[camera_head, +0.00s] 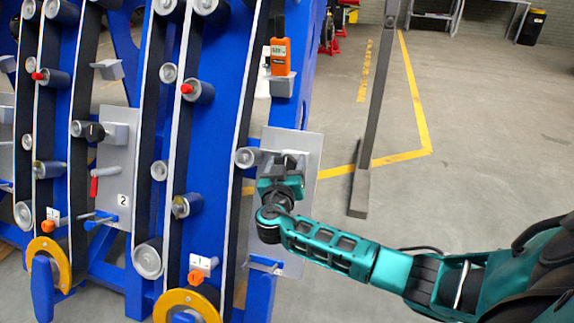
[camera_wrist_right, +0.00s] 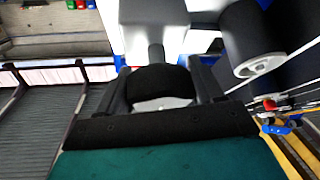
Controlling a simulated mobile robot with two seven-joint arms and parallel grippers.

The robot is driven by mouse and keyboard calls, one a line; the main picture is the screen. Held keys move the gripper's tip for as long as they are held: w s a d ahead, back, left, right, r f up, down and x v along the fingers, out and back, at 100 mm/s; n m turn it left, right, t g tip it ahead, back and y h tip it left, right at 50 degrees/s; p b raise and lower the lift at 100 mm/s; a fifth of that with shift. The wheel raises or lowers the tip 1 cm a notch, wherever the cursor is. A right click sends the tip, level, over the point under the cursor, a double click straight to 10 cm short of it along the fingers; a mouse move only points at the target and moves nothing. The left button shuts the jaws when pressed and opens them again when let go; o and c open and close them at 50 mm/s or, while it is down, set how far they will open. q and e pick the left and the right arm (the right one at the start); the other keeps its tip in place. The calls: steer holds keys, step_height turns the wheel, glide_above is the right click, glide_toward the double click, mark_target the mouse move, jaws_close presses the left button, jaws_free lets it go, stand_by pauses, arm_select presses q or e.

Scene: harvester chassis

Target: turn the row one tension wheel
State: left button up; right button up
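The row one plate (camera_head: 307,150) is the grey panel at the right end of the blue frame. My right gripper (camera_head: 283,168) is in front of it and hides the wheel in the head view. In the right wrist view, a black round wheel (camera_wrist_right: 158,82) on a short grey shaft (camera_wrist_right: 156,54) comes out of a pale block (camera_wrist_right: 152,20). The fingers of my right gripper (camera_wrist_right: 160,78) lie on both sides of the wheel, with no clear gap to it. My left gripper is not in view.
A similar black wheel (camera_head: 92,131) is on the row two plate (camera_head: 118,160), with a red handle (camera_head: 95,183) below it. Belts and rollers (camera_head: 246,158) stand close left of my right gripper. An orange meter (camera_head: 279,57) sits above. The floor at right is mostly clear.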

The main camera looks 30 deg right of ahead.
steer(key=c, duration=0.5)
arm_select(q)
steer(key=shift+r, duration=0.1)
arm_select(e)
steer(key=shift+n, duration=0.3)
steer(key=n+y+p, duration=0.1)
steer(key=n+y, duration=0.1)
steer(key=n, duration=0.1)
steer(key=shift+t, duration=0.4)
steer(key=n+y+p, duration=0.1)
steer(key=n+p, duration=0.1)
steer(key=n, duration=0.1)
steer(key=shift+r+n+y, duration=0.15)
steer(key=shift+n+y, duration=0.15)
steer(key=shift+y, duration=0.1)
steer(key=n+y+p, duration=0.1)
steer(key=n+p, duration=0.2)
steer(key=shift+a+y, duration=0.1)
steer(key=shift+y, duration=0.2)
steer(key=shift+f+n+y+p, duration=0.2)
steer(key=shift+n+y+p, duration=0.25)
steer(key=shift+n, duration=0.15)
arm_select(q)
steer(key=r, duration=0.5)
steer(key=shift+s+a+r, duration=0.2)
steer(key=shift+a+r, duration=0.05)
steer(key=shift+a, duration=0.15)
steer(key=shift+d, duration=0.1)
arm_select(e)
steer(key=shift+f, duration=0.1)
